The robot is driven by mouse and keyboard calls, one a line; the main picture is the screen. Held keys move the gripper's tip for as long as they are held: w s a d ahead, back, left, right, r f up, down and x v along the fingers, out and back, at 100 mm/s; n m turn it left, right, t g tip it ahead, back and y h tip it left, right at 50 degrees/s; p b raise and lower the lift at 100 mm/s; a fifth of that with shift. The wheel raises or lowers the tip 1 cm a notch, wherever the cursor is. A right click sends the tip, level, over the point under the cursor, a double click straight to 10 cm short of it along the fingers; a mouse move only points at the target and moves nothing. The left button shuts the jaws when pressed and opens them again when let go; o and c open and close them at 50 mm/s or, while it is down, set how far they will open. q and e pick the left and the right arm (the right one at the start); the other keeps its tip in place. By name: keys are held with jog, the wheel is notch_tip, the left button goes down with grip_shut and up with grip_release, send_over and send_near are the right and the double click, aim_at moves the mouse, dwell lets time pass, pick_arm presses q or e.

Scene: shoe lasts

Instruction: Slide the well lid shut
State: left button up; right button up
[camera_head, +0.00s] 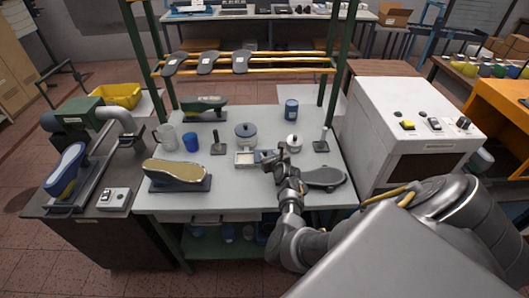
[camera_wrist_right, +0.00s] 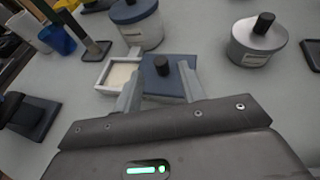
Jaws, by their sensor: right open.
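The well (camera_wrist_right: 104,82) is a small white-framed box with cream contents showing on its left side. It also shows in the head view (camera_head: 238,163). The lid (camera_wrist_right: 160,88) is a blue-grey plate with a black knob, and it sits to the right, leaving the left part of the well uncovered. My right gripper (camera_wrist_right: 162,66) is open, its two fingers apart with the knob between them in the wrist view. Whether a finger touches the lid or knob, I cannot tell. In the head view the right gripper (camera_head: 277,160) is at the lid's right. My left gripper is not in view.
A blue-grey pot (camera_head: 246,139) stands behind the well and a white pot (camera_head: 290,145) to the right behind it. A stand (camera_head: 218,146) and blue cup (camera_head: 191,142) are left. The table front-centre is clear.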

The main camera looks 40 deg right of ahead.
aim_at(266, 153)
jog(key=b+x, duration=0.1)
jog(key=x, duration=0.1)
jog(key=b+x, duration=0.2)
jog(key=shift+w+d+f+b, duration=0.15)
jog(key=shift+f+b, duration=0.15)
jog(key=shift+f, duration=0.15)
jog(key=shift+w+d+b, duration=0.15)
jog(key=shift+w+b, duration=0.45)
jog(key=shift+b, duration=0.05)
grip_shut()
